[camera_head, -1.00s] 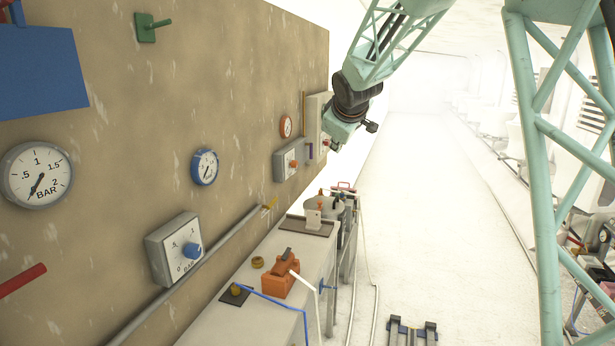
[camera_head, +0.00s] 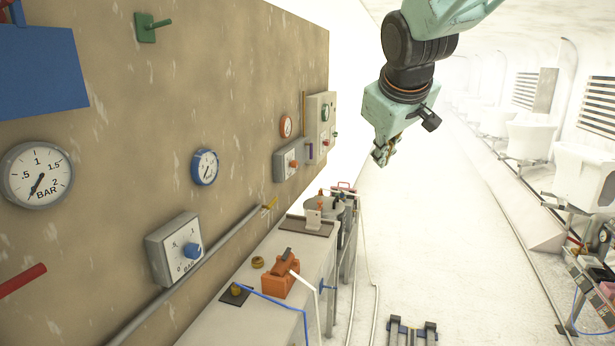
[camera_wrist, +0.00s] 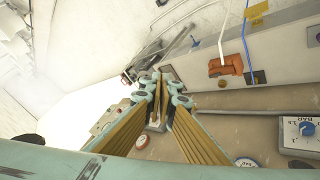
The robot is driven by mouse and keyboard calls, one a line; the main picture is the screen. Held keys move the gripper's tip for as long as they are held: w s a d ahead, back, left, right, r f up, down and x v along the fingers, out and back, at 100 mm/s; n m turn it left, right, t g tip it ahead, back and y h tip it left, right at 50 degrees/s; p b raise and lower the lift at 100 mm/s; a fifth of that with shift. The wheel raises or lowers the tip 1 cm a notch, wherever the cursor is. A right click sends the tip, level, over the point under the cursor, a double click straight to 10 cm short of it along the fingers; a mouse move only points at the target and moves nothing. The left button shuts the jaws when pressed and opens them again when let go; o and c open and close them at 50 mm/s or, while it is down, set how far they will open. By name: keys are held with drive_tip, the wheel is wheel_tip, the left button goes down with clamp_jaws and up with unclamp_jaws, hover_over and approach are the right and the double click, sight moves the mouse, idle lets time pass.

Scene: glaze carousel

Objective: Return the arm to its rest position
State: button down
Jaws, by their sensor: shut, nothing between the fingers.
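My gripper (camera_head: 382,158) hangs from the teal arm at the upper middle of the head view, pointing down. It is shut and empty. It is in free air, right of the wall panel and above the pale floor. In the wrist view my gripper (camera_wrist: 160,85) shows its fingers close together, with nothing held between them.
The wall panel (camera_head: 250,110) at left carries gauges, a blue-knob box (camera_head: 176,250) and an orange-knob box (camera_head: 290,160). A bench (camera_head: 275,318) below holds an orange block (camera_head: 281,279). White tubs (camera_head: 530,138) stand at right.

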drive_tip(key=s+d+f+m+g, duration=0.1)
drive_tip(key=s+f+m, duration=0.1)
drive_tip(key=s, duration=1.3)
drive_tip(key=s+d+f+m+g, duration=0.1)
drive_tip(key=s+f, duration=0.3)
drive_tip(key=s, duration=1.2)
drive_tip(key=s+d+f+m+g, duration=0.1)
drive_tip(key=s+f+m+g, duration=0.1)
drive_tip(key=s, duration=1.4)
wheel_tip(320, 180, down, 2)
drive_tip(key=shift+s+f+m+y, duration=0.15)
drive_tip(key=shift+m+y, duration=0.25)
drive_tip(key=shift+m, duration=0.5)
